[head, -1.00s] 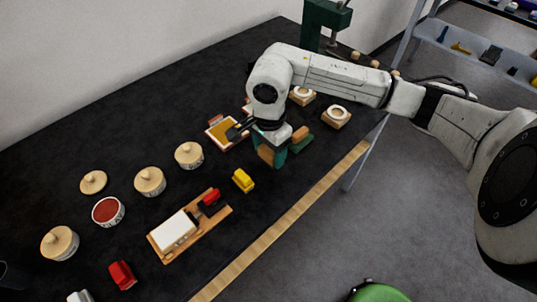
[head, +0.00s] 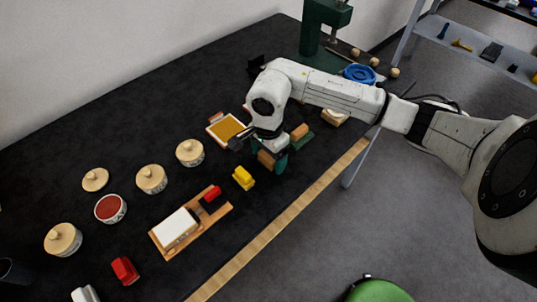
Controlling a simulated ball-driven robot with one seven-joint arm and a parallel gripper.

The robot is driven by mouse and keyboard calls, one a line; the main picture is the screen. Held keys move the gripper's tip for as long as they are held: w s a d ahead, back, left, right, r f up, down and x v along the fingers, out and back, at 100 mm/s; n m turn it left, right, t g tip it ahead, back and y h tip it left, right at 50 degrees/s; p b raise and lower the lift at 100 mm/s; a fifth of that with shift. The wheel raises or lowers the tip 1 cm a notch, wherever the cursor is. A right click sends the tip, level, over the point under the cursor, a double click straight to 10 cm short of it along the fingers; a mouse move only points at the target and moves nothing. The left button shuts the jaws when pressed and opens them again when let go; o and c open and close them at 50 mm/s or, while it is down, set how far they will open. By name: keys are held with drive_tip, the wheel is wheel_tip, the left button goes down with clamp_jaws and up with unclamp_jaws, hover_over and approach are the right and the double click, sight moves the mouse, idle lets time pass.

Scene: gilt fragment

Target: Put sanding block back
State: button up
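My gripper (head: 271,158) points down near the right side of the black table. A teal finger shows on its right side. A brown wooden block (head: 266,160) is right at the fingers, partly hidden by them. I cannot tell whether they grip it or whether it touches the table. A second brown block (head: 299,132) lies just right of the gripper, on or beside a flat green piece (head: 302,143). Which block is the sanding block is not clear.
A yellow block (head: 243,178) lies close in front of the gripper. A wooden board (head: 164,254) holds a white block and a red piece. Lidded pots (head: 151,179) stand at left. An orange-topped tray (head: 225,129) is behind. A blue dish (head: 359,74) is beyond the arm.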

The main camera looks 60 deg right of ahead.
drive_tip(key=shift+o, duration=0.7)
drive_tip(key=shift+r, duration=0.2)
wheel_tip(320, 180, up, 12)
drive_tip(key=b, duration=0.2)
